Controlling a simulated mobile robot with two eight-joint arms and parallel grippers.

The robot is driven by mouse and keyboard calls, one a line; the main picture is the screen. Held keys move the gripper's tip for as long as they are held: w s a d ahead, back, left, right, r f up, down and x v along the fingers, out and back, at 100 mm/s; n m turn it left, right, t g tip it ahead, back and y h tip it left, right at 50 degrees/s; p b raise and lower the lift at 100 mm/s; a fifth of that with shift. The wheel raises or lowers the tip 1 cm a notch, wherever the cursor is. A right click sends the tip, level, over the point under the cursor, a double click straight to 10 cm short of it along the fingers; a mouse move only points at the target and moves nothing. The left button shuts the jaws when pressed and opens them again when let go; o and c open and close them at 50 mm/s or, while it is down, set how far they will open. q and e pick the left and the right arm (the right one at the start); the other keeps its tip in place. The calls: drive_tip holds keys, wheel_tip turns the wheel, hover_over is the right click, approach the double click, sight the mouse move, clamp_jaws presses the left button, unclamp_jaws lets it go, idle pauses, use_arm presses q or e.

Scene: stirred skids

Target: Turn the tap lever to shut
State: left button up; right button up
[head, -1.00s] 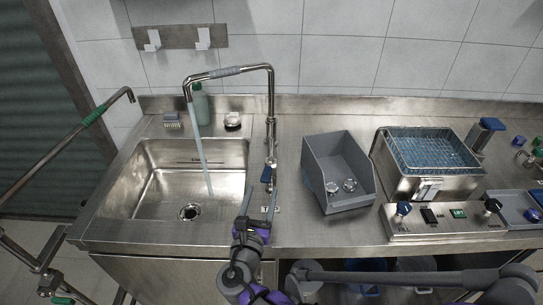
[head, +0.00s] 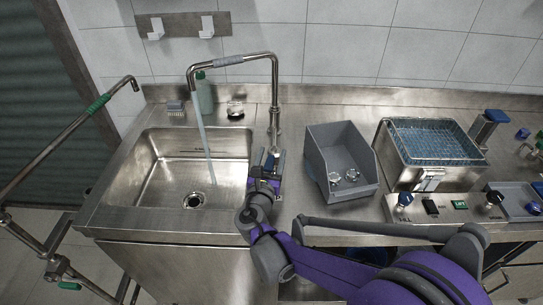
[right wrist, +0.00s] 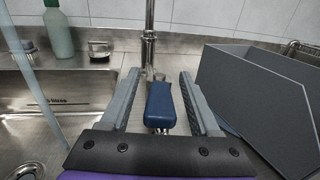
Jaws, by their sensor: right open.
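The tall steel tap (head: 275,95) stands behind the right side of the sink, its spout reaching left over the basin. A stream of water (head: 205,145) runs from the spout into the sink. The tap's blue lever (right wrist: 161,105) sits at the foot of the tap. My right gripper (head: 269,159) is at the lever. In the right wrist view, the open fingers of this gripper (right wrist: 160,78) stand on either side of the lever, with a visible gap on both sides. My left gripper is not in view.
The steel sink (head: 150,180) is left of my right gripper. A grey bin (head: 345,195) with small glass items stands close on its right. A green bottle (head: 204,95) stands behind the sink. A steel bath with a blue-lined basket (head: 435,140) is farther right.

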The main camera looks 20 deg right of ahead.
clamp_jaws()
idle(1.4)
